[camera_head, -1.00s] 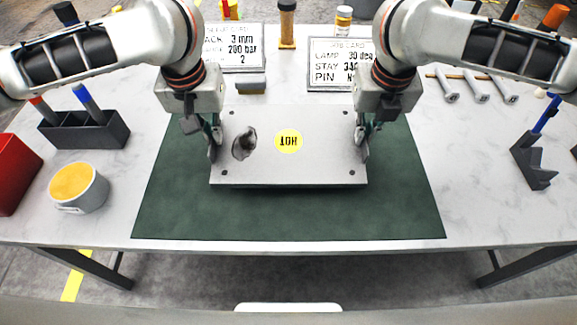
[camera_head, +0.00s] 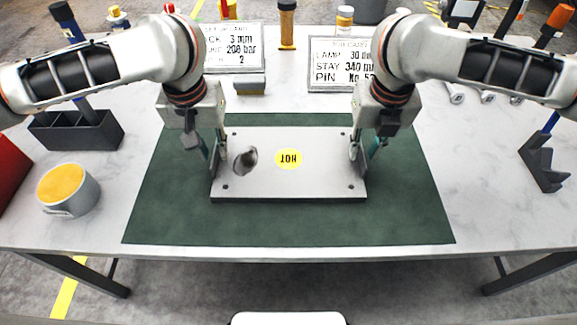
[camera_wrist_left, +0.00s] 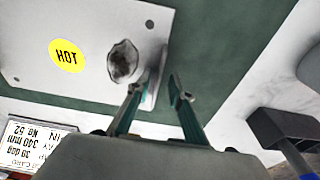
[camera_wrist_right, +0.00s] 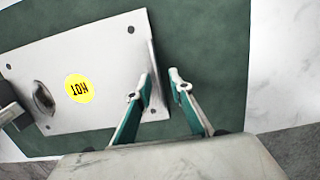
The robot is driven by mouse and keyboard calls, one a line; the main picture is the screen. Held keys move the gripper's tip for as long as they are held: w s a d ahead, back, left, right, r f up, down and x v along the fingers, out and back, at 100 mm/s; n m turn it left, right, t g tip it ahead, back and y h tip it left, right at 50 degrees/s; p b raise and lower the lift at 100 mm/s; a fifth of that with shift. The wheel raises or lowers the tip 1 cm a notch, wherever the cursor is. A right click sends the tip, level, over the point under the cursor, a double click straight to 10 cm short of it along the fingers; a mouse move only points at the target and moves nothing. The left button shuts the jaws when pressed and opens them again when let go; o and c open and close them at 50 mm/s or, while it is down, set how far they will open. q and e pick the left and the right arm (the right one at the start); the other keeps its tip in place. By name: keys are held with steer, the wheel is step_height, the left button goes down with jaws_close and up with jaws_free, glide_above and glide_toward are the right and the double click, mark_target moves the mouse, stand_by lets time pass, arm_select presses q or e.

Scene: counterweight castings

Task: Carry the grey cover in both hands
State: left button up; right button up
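My right gripper (camera_head: 362,152) is at the right edge. In the right wrist view its fingers (camera_wrist_right: 160,77) also straddle the edge, apart. The plate's underside is hidden.
A grey mug (camera_head: 72,195) and dark caddy (camera_head: 80,133) stand left. A dark angled bracket (camera_head: 542,165) stands right. Two text cards (camera_head: 235,45) (camera_head: 340,65) stand behind, with bottles. The mat's front strip is free.

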arm_select(q)
steer(key=shift+d+r, duration=0.1)
steer(key=shift+r, duration=0.25)
step_height(320, 180, up, 11)
steer(key=s, duration=0.1)
steer(key=shift+s, duration=0.4)
arm_select(e)
step_height(320, 180, up, 12)
steer(key=s, duration=0.1)
steer(key=shift+s, duration=0.4)
arm_select(q)
steer(key=shift+r, duration=0.1)
arm_select(e)
steer(key=shift+f, duration=0.1)
